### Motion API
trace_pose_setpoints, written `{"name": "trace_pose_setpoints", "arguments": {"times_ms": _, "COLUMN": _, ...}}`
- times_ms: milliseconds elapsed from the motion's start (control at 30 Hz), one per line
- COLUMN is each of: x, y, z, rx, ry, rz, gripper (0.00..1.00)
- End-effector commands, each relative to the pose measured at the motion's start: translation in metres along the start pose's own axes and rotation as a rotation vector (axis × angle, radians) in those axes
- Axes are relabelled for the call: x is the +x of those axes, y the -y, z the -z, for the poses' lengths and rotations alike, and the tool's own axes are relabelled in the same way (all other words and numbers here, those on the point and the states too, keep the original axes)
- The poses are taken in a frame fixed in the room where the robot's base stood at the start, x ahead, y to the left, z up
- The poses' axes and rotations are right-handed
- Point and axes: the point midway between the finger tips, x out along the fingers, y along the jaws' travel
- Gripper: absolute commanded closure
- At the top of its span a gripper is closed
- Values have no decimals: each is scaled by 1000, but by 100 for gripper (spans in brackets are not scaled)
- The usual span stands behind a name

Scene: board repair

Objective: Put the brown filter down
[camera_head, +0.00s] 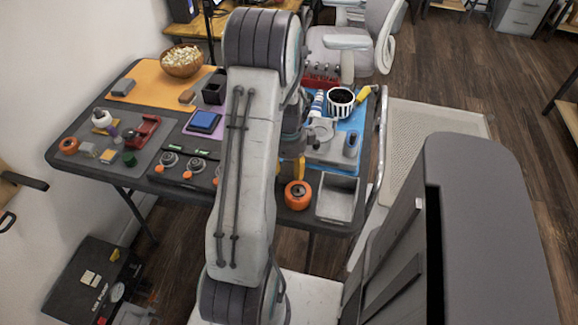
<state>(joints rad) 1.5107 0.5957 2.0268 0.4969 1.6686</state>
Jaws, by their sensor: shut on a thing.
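My upper arm link rises through the middle of the picture and blocks part of the table. A dark part of my arm shows just right of it, over the table. My gripper's fingers are hidden behind the arm, so I cannot see what they hold. I cannot make out the brown filter anywhere in view. The dark table (84,115) stands in front of me, with several coloured mats and many small objects on it.
An orange roll (298,195) and an empty grey tray (337,198) sit at the table's front right. A striped cup (340,102) stands behind them. A wooden bowl (182,61) is at the back left, on the orange mat (150,80). A white chair (325,55) stands behind the table.

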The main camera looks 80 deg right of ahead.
Motion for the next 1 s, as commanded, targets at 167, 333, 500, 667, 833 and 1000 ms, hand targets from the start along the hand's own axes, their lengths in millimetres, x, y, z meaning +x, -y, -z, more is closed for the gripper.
{"name": "trace_pose_setpoints", "arguments": {"times_ms": 167, "x": 0, "y": 0, "z": 0, "rx": 0, "ry": 0, "rz": 0, "gripper": 83}}
{"name": "trace_pose_setpoints", "arguments": {"times_ms": 333, "x": 4, "y": 0, "z": 0, "rx": 0, "ry": 0, "rz": 0, "gripper": 83}}
{"name": "trace_pose_setpoints", "arguments": {"times_ms": 500, "x": 2, "y": 0, "z": 0, "rx": 0, "ry": 0, "rz": 0, "gripper": 42}}
{"name": "trace_pose_setpoints", "arguments": {"times_ms": 667, "x": 2, "y": 0, "z": 0, "rx": 0, "ry": 0, "rz": 0, "gripper": 42}}
{"name": "trace_pose_setpoints", "arguments": {"times_ms": 833, "x": -4, "y": 0, "z": 0, "rx": 0, "ry": 0, "rz": 2, "gripper": 42}}
{"name": "trace_pose_setpoints", "arguments": {"times_ms": 1000, "x": -28, "y": 2, "z": 0, "rx": 0, "ry": 1, "rz": 6, "gripper": 42}}
